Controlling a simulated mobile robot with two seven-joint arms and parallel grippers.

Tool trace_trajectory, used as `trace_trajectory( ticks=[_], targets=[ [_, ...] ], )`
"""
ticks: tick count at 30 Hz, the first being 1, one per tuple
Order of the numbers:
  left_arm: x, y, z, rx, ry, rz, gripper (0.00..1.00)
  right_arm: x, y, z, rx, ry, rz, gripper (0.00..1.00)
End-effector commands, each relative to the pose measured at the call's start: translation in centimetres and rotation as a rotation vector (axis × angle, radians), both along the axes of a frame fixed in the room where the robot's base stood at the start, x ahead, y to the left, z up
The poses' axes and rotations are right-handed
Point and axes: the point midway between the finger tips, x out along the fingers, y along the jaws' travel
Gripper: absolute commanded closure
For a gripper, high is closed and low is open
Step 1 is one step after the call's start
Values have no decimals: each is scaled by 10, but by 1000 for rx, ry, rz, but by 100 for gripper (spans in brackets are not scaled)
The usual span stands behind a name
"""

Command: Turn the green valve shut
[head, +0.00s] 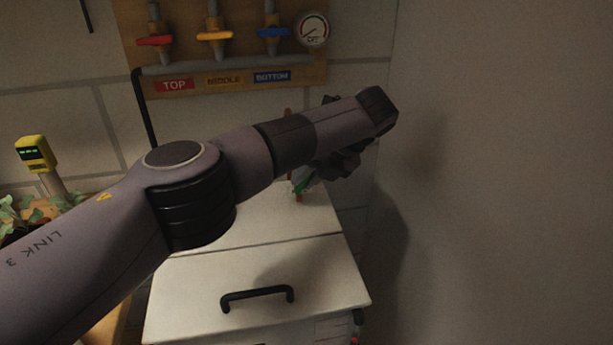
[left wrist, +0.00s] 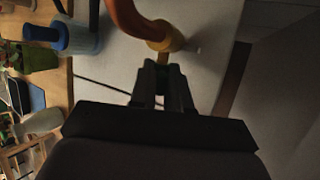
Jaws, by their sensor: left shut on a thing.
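The green valve handle (head: 302,185) shows as a small green piece below my left forearm in the head view, beside a copper-coloured upright pipe (head: 299,197). My left gripper (head: 322,172) is at the handle and shut on it; my own arm hides most of the handle and fingers. In the left wrist view, my left gripper (left wrist: 163,74) has its fingers close together just below a brass fitting (left wrist: 166,38) on the curved copper pipe (left wrist: 126,18). My right gripper is in neither view.
A wall board (head: 225,80) carries red, yellow and blue valves and a gauge (head: 312,29). A white cabinet (head: 205,292) with a black handle (head: 257,296) stands below. A plain wall (head: 500,180) closes the right side. A yellow meter (head: 34,154) and plants are at left.

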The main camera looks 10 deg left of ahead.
Motion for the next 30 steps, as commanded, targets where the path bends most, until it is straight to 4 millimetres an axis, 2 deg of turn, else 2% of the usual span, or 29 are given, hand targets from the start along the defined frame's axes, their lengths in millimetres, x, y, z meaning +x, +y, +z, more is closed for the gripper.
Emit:
trace_trajectory(
  ticks=[2,3,4,20,30],
  targets=[
    [0,0,0,-1,2,0,100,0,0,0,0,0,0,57],
    [0,0,0,-2,2,-1,70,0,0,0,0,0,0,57],
    [0,0,0,-2,2,-1,63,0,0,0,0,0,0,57],
    [0,0,1,-3,-1,1,63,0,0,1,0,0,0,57],
    [0,2,2,-84,-30,-1,63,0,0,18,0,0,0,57]
  ],
)
